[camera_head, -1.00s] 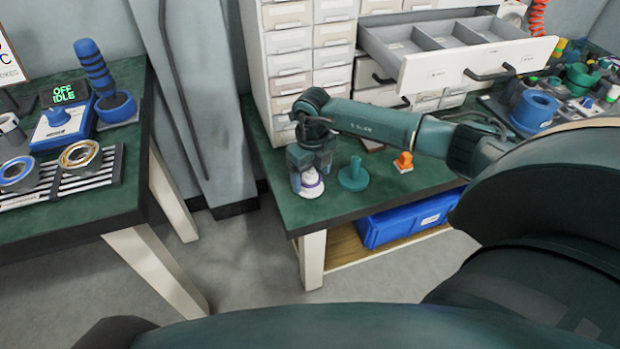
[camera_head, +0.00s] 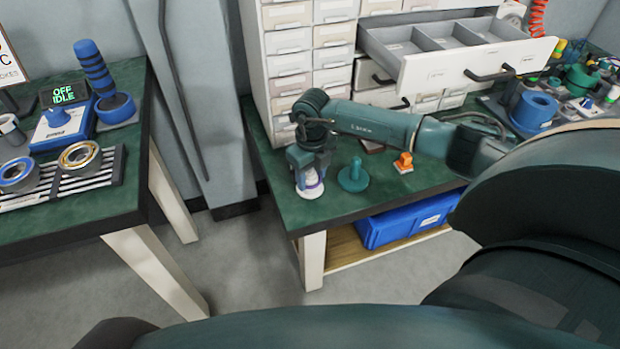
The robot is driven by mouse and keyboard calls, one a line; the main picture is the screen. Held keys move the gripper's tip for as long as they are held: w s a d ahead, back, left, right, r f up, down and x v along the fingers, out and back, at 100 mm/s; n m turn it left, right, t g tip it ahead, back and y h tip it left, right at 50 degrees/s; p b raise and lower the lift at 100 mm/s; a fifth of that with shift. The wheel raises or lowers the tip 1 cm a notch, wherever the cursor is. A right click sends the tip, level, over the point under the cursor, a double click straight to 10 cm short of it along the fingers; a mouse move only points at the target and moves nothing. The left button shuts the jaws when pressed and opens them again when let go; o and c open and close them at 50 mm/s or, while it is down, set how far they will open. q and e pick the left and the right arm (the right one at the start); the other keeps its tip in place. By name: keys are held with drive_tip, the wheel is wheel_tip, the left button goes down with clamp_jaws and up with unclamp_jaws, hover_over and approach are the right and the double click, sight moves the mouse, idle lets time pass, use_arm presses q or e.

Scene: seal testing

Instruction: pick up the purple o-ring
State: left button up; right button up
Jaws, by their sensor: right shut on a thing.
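The purple o-ring (camera_head: 313,180) shows as a thin purple band around a white stand (camera_head: 311,191) near the front left corner of the right-hand bench. My right gripper (camera_head: 309,178) points down over the stand and is shut on the o-ring. The fingers partly hide the ring, and I cannot tell whether it still touches the stand. My left gripper is not in view.
A teal peg on a round base (camera_head: 354,177) stands close to the right of my right gripper. An orange item (camera_head: 404,162) lies further right. An open drawer (camera_head: 470,60) juts out over the bench. A blue bin (camera_head: 405,224) sits below.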

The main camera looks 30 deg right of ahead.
wheel_tip(320, 180, up, 11)
drive_tip(key=shift+f+p, duration=0.1)
drive_tip(key=shift+p, duration=0.9)
wheel_tip(320, 180, up, 7)
drive_tip(key=p, duration=0.5)
